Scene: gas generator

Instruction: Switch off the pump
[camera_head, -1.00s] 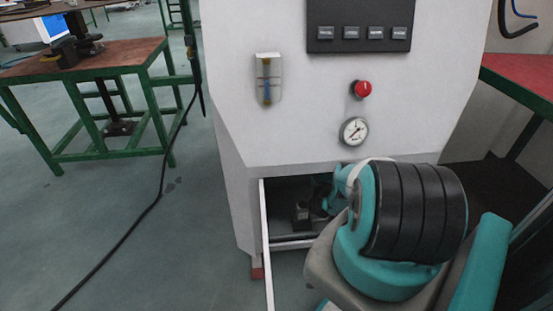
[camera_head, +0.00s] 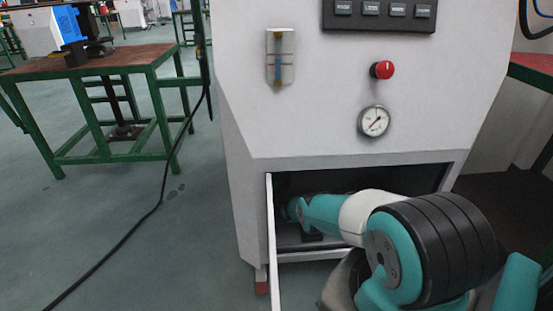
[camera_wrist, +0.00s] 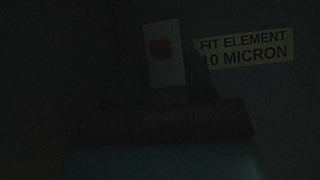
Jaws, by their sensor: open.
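The lower compartment of the white cabinet (camera_head: 235,190) has its door (camera_head: 271,240) swung open. My arm reaches into this compartment in the head view, and my gripper is hidden inside. The wrist view is very dark. I cannot tell whether these are the pump or parts of mine. No gripper fingers can be made out.
A yellow label (camera_wrist: 245,50) reads "FIT ELEMENT 10 MICRON". The cabinet front carries a red knob (camera_head: 382,69), a gauge (camera_head: 373,121) and a button panel (camera_head: 380,12). A green-framed table (camera_head: 100,62) stands left. A black cable (camera_head: 125,240) crosses the floor.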

